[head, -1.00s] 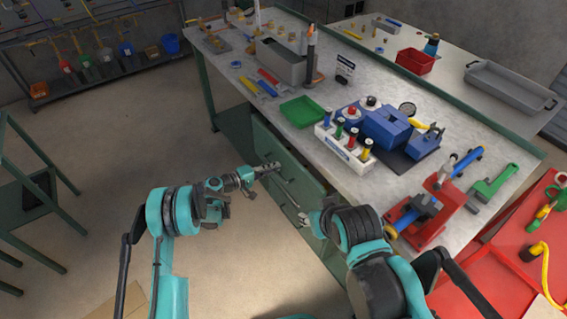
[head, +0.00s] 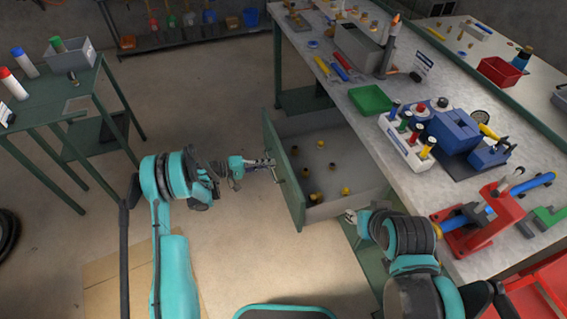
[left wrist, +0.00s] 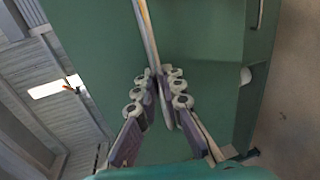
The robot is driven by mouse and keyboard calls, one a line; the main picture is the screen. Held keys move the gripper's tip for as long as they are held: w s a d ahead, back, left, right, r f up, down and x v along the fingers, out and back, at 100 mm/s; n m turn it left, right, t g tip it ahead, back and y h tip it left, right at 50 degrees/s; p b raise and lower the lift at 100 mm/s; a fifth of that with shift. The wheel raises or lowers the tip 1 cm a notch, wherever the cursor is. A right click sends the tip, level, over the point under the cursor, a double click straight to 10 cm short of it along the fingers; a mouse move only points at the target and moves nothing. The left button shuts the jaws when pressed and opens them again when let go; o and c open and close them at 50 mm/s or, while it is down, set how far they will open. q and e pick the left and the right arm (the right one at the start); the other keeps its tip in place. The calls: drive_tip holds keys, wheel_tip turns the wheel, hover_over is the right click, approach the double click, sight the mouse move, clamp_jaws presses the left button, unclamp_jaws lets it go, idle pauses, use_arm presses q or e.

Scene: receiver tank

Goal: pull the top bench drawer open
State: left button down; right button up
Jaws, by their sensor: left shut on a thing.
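The top bench drawer (head: 291,186) stands pulled well out from the green bench, its grey inside showing. Several small yellow and dark pieces lie in it. My left gripper (head: 271,164) is at the outer face of the drawer front. In the left wrist view my left gripper (left wrist: 158,88) is shut on the metal bar handle (left wrist: 146,32), with a finger on each side of the bar. My right gripper (head: 351,216) is near the bench front, by the drawer's near side, mostly hidden behind its own arm; its jaws cannot be made out.
The bench top (head: 372,76) carries a green tray (head: 370,99), a rack of coloured-handled tools (head: 408,141), a blue machine (head: 453,130) and a red vise (head: 480,222). A green side table (head: 72,97) stands at left. The floor between it and the drawer is mostly clear.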

use_arm(q)
drive_tip(key=shift+f+v, duration=0.25)
drive_tip(key=shift+v, duration=0.95)
drive_tip(key=c, duration=1.9)
unclamp_jaws()
drive_tip(key=v, duration=1.2)
drive_tip(key=shift+f, duration=0.1)
